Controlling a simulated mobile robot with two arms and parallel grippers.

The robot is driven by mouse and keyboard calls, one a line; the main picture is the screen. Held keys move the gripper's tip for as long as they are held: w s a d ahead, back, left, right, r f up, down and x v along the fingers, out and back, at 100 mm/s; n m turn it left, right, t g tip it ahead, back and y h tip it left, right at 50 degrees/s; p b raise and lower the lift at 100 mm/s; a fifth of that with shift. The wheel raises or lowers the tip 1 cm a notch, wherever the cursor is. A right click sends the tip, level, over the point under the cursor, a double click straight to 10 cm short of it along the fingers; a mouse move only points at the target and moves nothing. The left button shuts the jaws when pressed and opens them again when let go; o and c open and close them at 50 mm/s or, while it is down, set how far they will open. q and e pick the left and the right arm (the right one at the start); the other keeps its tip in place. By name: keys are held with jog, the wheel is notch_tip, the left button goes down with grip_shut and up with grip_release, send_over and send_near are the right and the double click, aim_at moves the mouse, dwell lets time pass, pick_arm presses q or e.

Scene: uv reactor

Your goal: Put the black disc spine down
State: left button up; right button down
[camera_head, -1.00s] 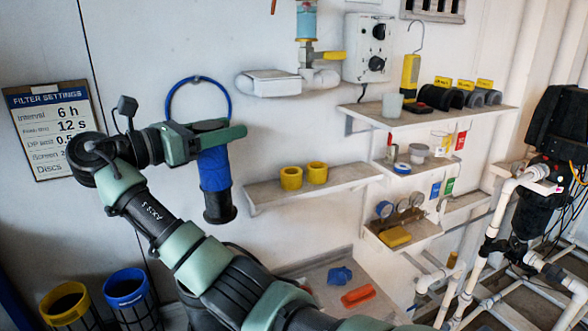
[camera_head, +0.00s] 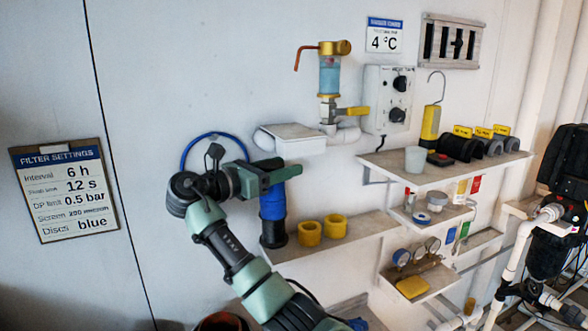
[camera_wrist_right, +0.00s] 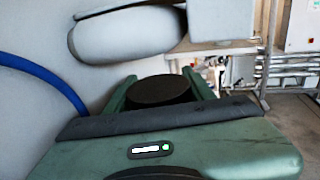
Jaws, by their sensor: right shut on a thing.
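The black disc spine (camera_head: 274,240) is upright, with a dark foot below a sleeve of blue discs (camera_head: 272,206). My right gripper (camera_head: 274,178) is shut around its upper end. In the wrist view the spine's round dark top (camera_wrist_right: 160,90) sits between the two green fingers. In the head view the foot overlaps the left end of the wall shelf (camera_head: 345,230) with the yellow rings. I cannot tell whether it touches the shelf. My left gripper is not in view.
Two yellow rings (camera_head: 322,229) stand on the shelf just right of the spine. A blue hose loop (camera_head: 186,150) hangs on the wall behind my gripper. A white pipe and box (camera_head: 290,138) are above the shelf. Another shelf (camera_head: 440,172) holds a cup and black parts.

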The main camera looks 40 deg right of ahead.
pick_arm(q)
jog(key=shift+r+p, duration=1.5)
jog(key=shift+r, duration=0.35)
pick_arm(e)
jog(key=shift+s+d+f, duration=0.2)
jog(key=shift+d+f, duration=1.45)
jog(key=shift+d, duration=0.05)
jog(key=shift+f, duration=0.1)
jog(key=c, duration=0.8)
grip_release()
jog(key=shift+c, duration=0.2)
jog(key=shift+a, duration=0.1)
